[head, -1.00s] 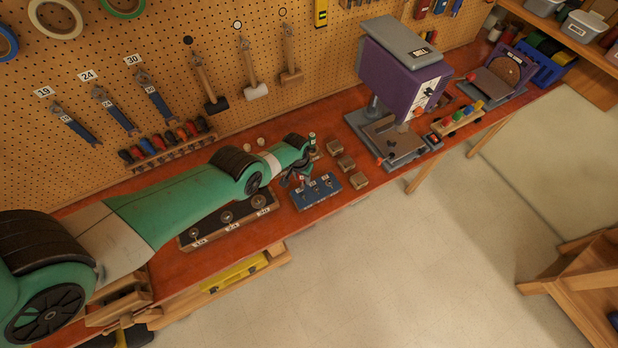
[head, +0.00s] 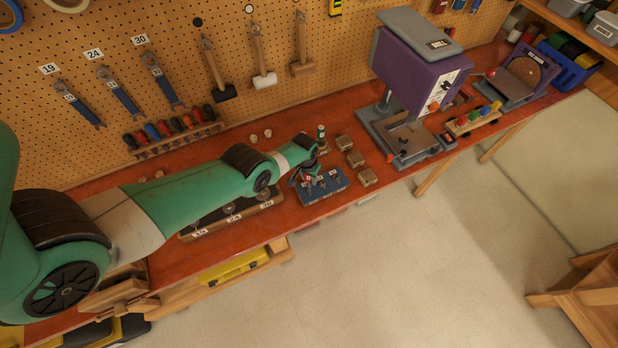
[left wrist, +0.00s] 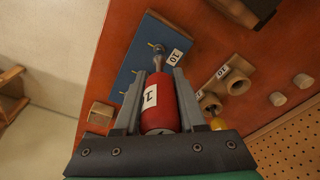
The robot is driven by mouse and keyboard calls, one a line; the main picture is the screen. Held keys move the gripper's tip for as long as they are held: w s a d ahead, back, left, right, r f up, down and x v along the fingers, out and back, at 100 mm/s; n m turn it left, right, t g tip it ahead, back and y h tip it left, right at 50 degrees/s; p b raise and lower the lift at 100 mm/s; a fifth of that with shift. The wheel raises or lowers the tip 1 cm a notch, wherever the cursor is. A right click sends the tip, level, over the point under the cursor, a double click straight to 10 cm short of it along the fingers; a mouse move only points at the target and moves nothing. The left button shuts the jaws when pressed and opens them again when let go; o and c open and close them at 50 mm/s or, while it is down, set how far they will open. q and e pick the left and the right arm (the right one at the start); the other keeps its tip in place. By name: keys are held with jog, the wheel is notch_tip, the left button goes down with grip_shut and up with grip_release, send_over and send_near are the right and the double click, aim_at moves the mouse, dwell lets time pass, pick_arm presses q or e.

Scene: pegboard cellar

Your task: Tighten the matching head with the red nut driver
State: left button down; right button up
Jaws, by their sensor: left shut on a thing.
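My left gripper (head: 309,178) is over the blue block (head: 338,187) on the bench. In the left wrist view my left gripper (left wrist: 156,100) is shut on the red nut driver (left wrist: 160,115), which has a white label with a dark mark. The driver's shaft points at the blue block (left wrist: 128,76), its tip close to the end marked 10. I cannot tell whether the tip is seated on a head there. Small brass-coloured heads (left wrist: 135,72) stand in the block. My right gripper is not in view.
Several small wooden blocks (head: 354,159) stand right of the blue block. A dark board with numbered labels (head: 233,218) lies partly under my left arm. A purple machine (head: 412,70) stands farther right. A wooden holder (left wrist: 238,66) is beside the driver in the left wrist view.

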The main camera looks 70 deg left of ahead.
pick_arm(q)
jog(key=shift+f+b, duration=0.95)
jog(key=shift+f, duration=0.05)
dwell(0.5)
dwell(0.5)
jog(key=m, duration=0.6)
jog(key=shift+f+h+b, duration=0.15)
jog(key=shift+h+b, duration=0.15)
jog(key=m+b, duration=0.1)
jog(key=m, duration=0.5)
jog(key=shift+d+h, duration=0.1)
jog(key=shift+h, duration=0.3)
jog(key=shift+s, duration=0.1)
jog(key=shift+n, duration=0.3)
notch_tip(320, 180, up, 7)
jog(key=p, duration=0.7)
